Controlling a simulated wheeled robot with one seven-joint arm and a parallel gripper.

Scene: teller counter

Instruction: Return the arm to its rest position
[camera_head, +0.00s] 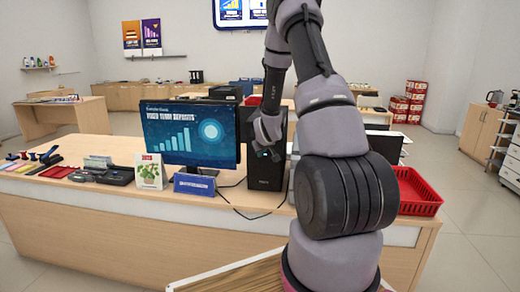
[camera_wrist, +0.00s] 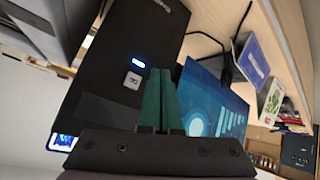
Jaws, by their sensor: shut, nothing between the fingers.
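My arm rises in front of the counter in the head view and bends over at the top, with its wrist hanging down by the black computer tower (camera_head: 266,176). My gripper (camera_head: 266,153) is small and partly hidden there, in front of the tower's face. In the wrist view my gripper (camera_wrist: 161,90) shows two green fingers lying together, with nothing between them. The tower (camera_wrist: 120,50) fills the left of that view, with a lit blue-white strip and a pale square button (camera_wrist: 133,80) close to the fingertips. I cannot tell whether they touch.
A monitor (camera_head: 190,133) stands left of the tower, with a blue sign (camera_head: 195,184) and a plant card (camera_head: 150,171) in front. A red basket (camera_head: 417,190) sits at the counter's right end. Stationery lies at the left. Open floor (camera_head: 460,195) shows at the right.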

